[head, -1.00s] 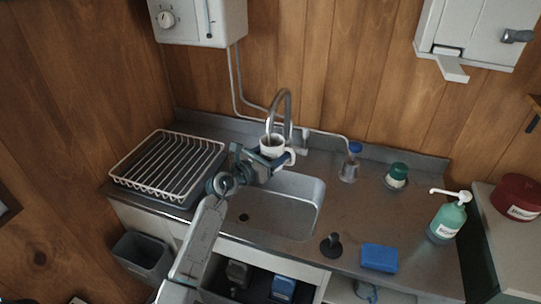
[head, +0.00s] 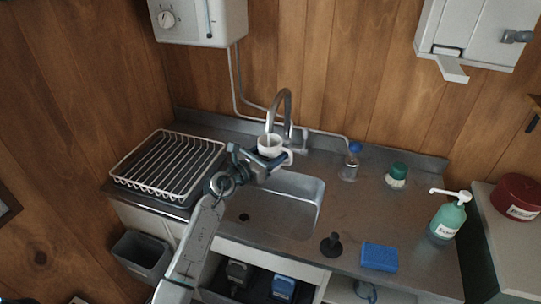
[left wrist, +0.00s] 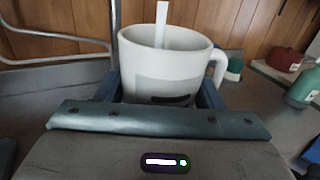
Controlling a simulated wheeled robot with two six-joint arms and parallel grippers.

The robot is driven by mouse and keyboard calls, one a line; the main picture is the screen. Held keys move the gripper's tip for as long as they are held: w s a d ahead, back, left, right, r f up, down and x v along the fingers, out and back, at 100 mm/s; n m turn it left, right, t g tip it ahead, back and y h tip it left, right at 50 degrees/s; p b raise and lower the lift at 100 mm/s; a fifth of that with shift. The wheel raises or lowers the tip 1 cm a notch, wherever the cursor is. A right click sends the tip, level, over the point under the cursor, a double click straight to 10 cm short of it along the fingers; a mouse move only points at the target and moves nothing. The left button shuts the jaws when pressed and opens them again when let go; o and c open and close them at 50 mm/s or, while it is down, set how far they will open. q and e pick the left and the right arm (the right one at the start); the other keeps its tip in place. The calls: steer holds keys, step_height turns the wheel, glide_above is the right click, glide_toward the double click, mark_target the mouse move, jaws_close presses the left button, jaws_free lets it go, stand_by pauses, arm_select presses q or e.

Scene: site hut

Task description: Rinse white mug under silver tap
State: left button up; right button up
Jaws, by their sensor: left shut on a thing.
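The white mug (head: 270,147) is upright right below the spout of the silver tap (head: 287,104), above the back of the sink (head: 290,210). My left gripper (head: 262,160) is shut on the mug, with its handle pointing right. In the left wrist view the mug (left wrist: 168,70) fills the space between the fingers, and a dark mark shows on its side. A pale, narrow strip (left wrist: 161,25) runs down into the mug; it looks like water, but I cannot be sure. The inside of the mug is hidden. My right gripper is not in view.
A dish rack (head: 168,165) stands left of the sink. To the right are a clear bottle (head: 350,168), a green-topped container (head: 396,176), a black plunger-like item (head: 331,245), a blue sponge (head: 379,257) and a soap pump bottle (head: 447,220). The counter between them is clear.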

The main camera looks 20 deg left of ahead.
arm_select(q)
steer(key=shift+w+d, duration=0.15)
steer(key=shift+d, duration=0.2)
steer(key=shift+s+d+r+p, duration=0.1)
steer(key=shift+s+d+p, duration=0.1)
steer(key=shift+s+p, duration=0.35)
steer(key=s+d+p, duration=0.2)
steer(key=s, duration=0.4)
steer(key=shift+s+d+p, duration=0.2)
steer(key=shift+d+p, duration=0.05)
steer(key=shift+p, duration=0.1)
stand_by(1.0)
steer(key=s+d+r+p, duration=0.2)
steer(key=s+r+p, duration=0.2)
steer(key=p, duration=0.1)
steer(key=shift+s, duration=0.35)
